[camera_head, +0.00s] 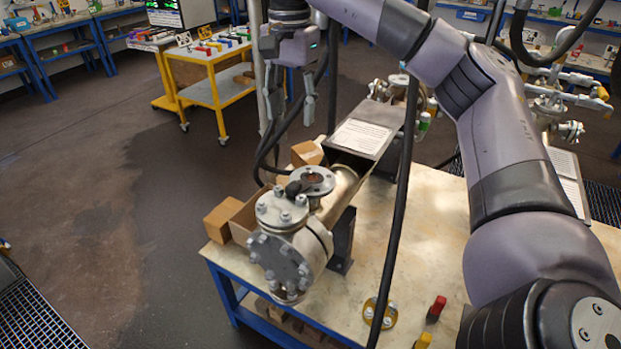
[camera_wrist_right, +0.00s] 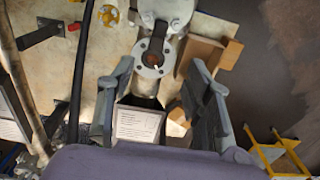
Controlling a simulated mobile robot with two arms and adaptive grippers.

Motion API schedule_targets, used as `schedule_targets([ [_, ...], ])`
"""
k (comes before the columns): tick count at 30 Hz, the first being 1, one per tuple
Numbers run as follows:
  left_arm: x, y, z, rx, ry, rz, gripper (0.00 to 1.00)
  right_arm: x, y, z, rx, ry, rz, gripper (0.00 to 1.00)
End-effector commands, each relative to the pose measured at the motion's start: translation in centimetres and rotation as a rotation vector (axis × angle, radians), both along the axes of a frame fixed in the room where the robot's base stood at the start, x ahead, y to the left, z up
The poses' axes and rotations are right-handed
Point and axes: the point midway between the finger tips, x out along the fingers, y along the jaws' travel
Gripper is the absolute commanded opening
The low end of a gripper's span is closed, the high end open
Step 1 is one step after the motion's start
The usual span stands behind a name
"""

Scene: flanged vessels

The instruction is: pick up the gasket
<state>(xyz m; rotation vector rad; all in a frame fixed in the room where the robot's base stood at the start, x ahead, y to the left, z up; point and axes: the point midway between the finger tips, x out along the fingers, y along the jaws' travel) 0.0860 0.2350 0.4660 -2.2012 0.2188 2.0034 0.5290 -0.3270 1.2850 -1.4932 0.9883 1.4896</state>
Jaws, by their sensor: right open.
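My right gripper (camera_head: 290,106) is open and empty, pointing down in the air beyond the flanged vessel. In the right wrist view its fingers (camera_wrist_right: 162,68) are spread, with the vessel's open round nozzle flange (camera_wrist_right: 152,57) showing between them. In the head view that grey flange (camera_head: 313,180) faces up on the vessel (camera_head: 287,245), with a dark piece at its left edge. A yellow ring with holes (camera_head: 380,312) lies flat on the table; it also shows in the right wrist view (camera_wrist_right: 108,15). I cannot tell for certain which piece is the gasket. My left gripper is out of view.
The vessel lies on a pale worktable (camera_head: 345,290). Cardboard boxes (camera_head: 222,220) stand at its left edge, and a printed sheet (camera_head: 360,137) lies behind. A red-capped piece (camera_head: 437,308) stands near the ring. A black cable hangs in front. A yellow cart (camera_head: 212,85) stands beyond.

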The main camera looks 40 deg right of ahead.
Motion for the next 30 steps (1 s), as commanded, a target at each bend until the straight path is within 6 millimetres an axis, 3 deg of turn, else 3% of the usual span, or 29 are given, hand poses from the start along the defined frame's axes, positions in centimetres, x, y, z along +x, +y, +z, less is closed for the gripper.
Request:
schedule_targets([
  [12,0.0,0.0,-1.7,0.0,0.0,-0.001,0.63,-0.2,-0.2,-7.8,-0.004,0.01,0.001,0.47],
  [18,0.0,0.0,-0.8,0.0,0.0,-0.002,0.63,-0.1,-0.2,-10.7,-0.007,0.006,0.0,0.47],
  [24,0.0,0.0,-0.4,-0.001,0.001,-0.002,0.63,-0.1,-0.2,-12.1,-0.005,0.004,-0.001,0.47],
  [30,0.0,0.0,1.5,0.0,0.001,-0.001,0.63,0.0,-0.7,-14.6,-0.006,0.008,0.0,0.47],
])
